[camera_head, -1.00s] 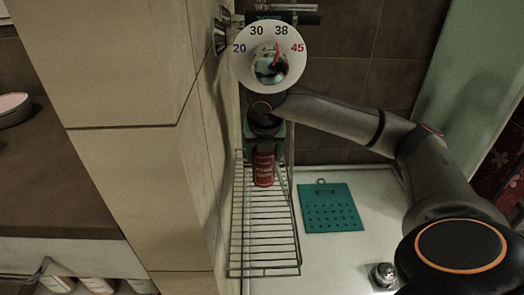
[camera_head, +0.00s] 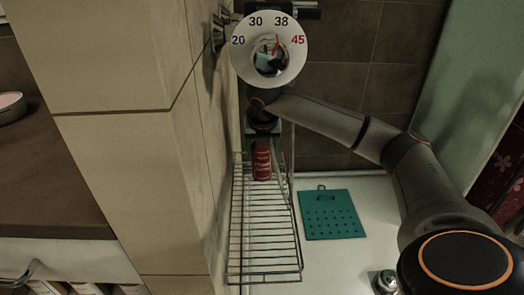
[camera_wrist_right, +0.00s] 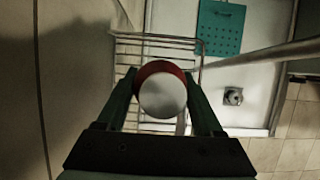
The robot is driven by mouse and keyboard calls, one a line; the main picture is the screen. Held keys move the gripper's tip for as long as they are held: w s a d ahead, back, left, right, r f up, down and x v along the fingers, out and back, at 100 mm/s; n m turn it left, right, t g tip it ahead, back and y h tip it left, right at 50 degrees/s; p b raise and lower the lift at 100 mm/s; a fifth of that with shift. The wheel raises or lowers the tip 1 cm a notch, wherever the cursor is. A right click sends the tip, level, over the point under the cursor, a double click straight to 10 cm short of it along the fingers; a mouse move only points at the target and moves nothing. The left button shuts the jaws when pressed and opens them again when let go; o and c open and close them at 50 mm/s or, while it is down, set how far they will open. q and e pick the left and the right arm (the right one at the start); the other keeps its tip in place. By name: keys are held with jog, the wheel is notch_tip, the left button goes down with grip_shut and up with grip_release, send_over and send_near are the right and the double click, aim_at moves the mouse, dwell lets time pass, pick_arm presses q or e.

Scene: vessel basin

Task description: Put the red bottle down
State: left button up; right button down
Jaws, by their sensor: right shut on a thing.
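The red bottle (camera_head: 262,163) is upright at the far end of the wire rack (camera_head: 265,235). In the right wrist view the bottle (camera_wrist_right: 163,94) shows its pale round top and red side between the two fingers. My right gripper (camera_wrist_right: 163,100) is shut on it. In the head view the right gripper (camera_head: 262,142) reaches the bottle from above and behind, and its fingers are mostly hidden. I cannot tell whether the bottle's base touches the rack's wires. My left gripper is not in view.
A tiled wall (camera_head: 190,150) stands close on the rack's left. A large temperature dial (camera_head: 269,50) hangs above. A teal perforated mat (camera_head: 332,215) lies on the white basin floor to the right, with a metal drain fitting (camera_head: 385,281) nearer. The near part of the rack is empty.

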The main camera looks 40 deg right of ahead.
jog(key=shift+c, duration=0.2)
grip_release()
jog(key=shift+f, duration=0.1)
jog(key=p+v, duration=0.2)
jog(key=v, duration=0.4)
jog(key=s+a+p, duration=0.1)
jog(key=s+a, duration=0.6)
jog(key=s, duration=0.2)
jog(key=shift+a+f+p, duration=0.25)
jog(key=shift+f+p, duration=0.05)
jog(key=shift+p, duration=0.05)
jog(key=shift+w, duration=0.1)
